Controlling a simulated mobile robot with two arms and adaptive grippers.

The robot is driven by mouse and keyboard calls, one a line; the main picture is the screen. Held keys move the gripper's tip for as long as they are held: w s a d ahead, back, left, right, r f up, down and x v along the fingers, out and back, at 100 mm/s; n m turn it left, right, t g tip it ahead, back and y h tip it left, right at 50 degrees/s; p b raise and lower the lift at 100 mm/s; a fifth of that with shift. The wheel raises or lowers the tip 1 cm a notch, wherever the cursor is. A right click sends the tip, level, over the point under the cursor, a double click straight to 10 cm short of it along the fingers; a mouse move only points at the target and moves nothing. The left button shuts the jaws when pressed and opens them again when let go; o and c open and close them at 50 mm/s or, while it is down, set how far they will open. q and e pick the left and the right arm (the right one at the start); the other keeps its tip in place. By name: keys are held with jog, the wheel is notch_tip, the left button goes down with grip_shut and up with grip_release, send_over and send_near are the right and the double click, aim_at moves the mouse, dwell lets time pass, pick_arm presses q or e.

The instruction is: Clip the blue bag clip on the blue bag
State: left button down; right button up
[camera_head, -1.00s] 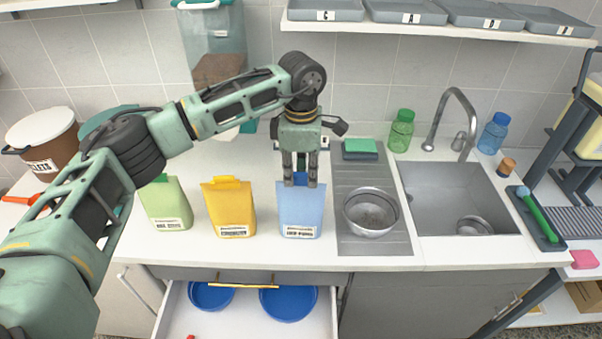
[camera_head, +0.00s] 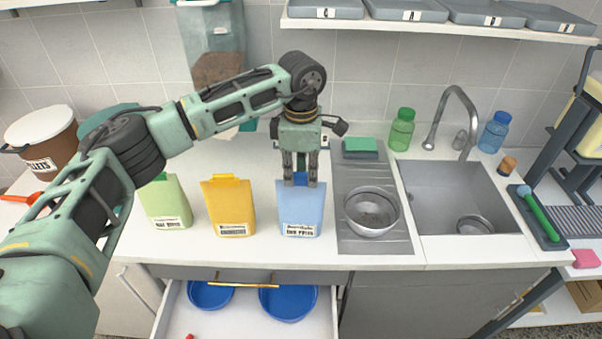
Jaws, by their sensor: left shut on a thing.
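The blue bag (camera_head: 300,210) stands upright on the counter, third in a row of bags. My left gripper (camera_head: 300,184) comes down from above at its top edge. Its fingers are shut on the blue bag clip (camera_head: 300,178), of which a small darker blue part shows between the fingertips. The clip is at the bag's top edge, but the fingers hide most of it, so I cannot tell how far it is over the bag. My right gripper is not in view.
A yellow bag (camera_head: 228,210) and a green bag (camera_head: 165,205) stand to the left. A metal bowl (camera_head: 372,220) sits on the drainboard to the right, beside the sink (camera_head: 440,190). Below the counter, an open drawer (camera_head: 240,318) holds blue bowls (camera_head: 288,304).

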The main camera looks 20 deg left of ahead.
aim_at(301, 173)
pick_arm(q)
jog(key=shift+f+b, duration=0.25)
jog(key=shift+b, duration=0.05)
dwell(0.7)
dwell(0.3)
jog(key=c, duration=1.8)
grip_release()
jog(key=shift+o, duration=0.4)
jog(key=o, duration=0.4)
jog(key=shift+o, duration=0.2)
jog(key=shift+r, duration=0.1)
jog(key=shift+r+p, duration=1.2)
jog(key=shift+r, duration=1.2)
